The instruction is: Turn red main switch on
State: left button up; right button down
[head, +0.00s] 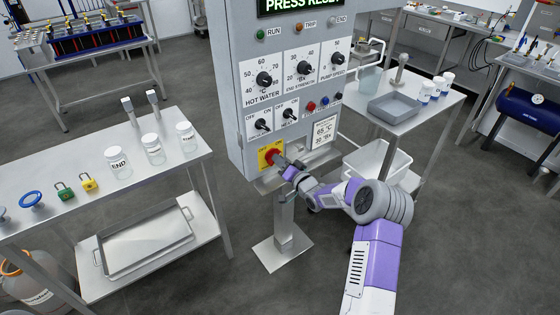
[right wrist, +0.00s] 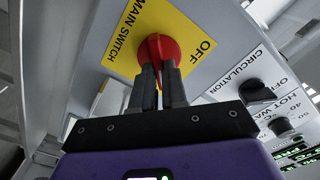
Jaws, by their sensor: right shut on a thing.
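The red main switch (head: 272,156) sits on a yellow plate (head: 264,148) low on the front of the grey control cabinet. In the right wrist view the red knob (right wrist: 158,52) is upside down on its yellow plate, with "MAIN SWITCH" and "OFF" readable. My right gripper (head: 281,160) reaches it from the right. In the right wrist view its two dark fingers (right wrist: 159,78) are shut on the knob's grip, which is mostly hidden between them. My left gripper is not in view.
Above the switch are the circulation knob (head: 262,125), other dials, and small coloured buttons. A steel shelf (head: 272,182) juts out just below. A bench with jars (head: 153,149) stands left; a table with a grey tray (head: 394,107) stands right.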

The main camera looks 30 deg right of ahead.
jog(key=shift+f, duration=0.1)
dwell(0.4)
jog(key=c, duration=1.2)
grip_release()
jog(key=shift+o, duration=0.2)
jog(key=shift+s, duration=0.1)
jog(key=s+p, duration=0.1)
jog(key=s, duration=0.6)
jog(key=shift+s+d, duration=0.2)
jog(key=shift+d, duration=0.1)
